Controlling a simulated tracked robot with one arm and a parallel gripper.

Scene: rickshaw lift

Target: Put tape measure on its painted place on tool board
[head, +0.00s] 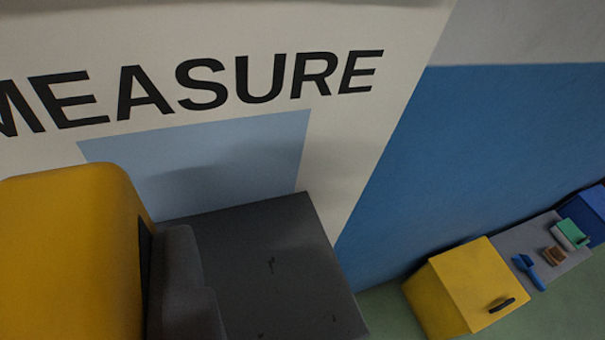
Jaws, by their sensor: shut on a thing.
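The tape measure (65,250) is a yellow rounded block at the lower left, cut off by the picture's edges. My gripper (190,265) is shut on it; one dark grey finger shows against its right side and the other finger is out of view. The tool board (345,130) is off-white, with black lettering that reads MEASURE. Its pale blue painted place (225,155) lies under the lettering. The tape measure and my finger hide the left and lower parts of that patch. I cannot tell whether the tape measure touches the board.
Right of the board is a blue and grey wall (480,150). Below it, on a green floor, stands a yellow cabinet (470,285) with a dark handle. A grey bench top (530,235) holds a blue tool, a brown thing and a green thing. A blue box (585,210) stands beyond.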

